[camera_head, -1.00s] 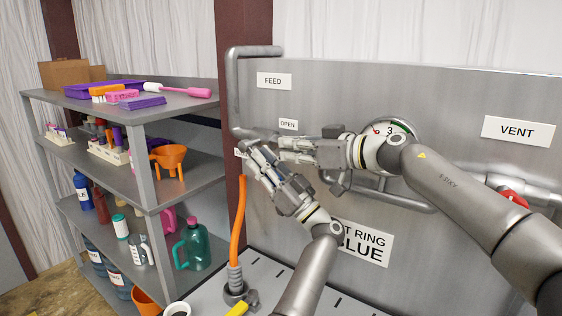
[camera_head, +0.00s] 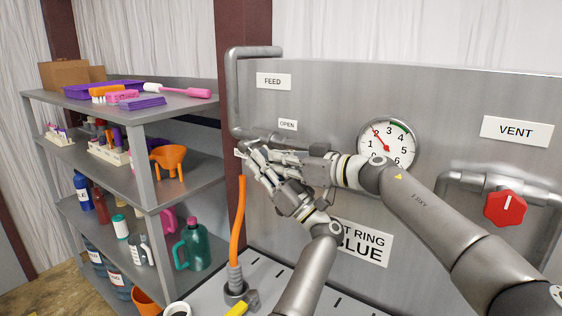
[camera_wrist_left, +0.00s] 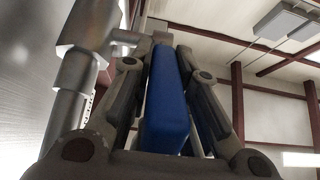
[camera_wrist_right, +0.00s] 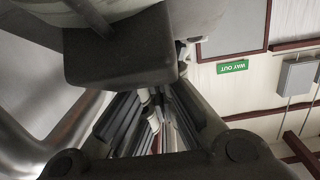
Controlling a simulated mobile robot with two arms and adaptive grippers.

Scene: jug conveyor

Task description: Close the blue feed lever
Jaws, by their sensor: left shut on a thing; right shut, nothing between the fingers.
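The blue feed lever (camera_wrist_left: 168,100) shows in the left wrist view, between the fingers of my left gripper (camera_wrist_left: 165,60), which is shut on it. In the head view the lever is hidden by my grippers. My left gripper (camera_head: 254,158) is at the feed pipe (camera_head: 234,100), below the OPEN label (camera_head: 287,125). My right gripper (camera_head: 275,157) is shut and empty, right beside the left one; I cannot tell whether they touch. It also shows in the right wrist view (camera_wrist_right: 155,95), pointing at the pipe area.
A pressure gauge (camera_head: 388,143) and a red vent knob (camera_head: 506,207) are on the panel to the right. An orange hose (camera_head: 240,215) rises just below the left gripper. A shelf (camera_head: 190,102) with bottles and tools stands at the left.

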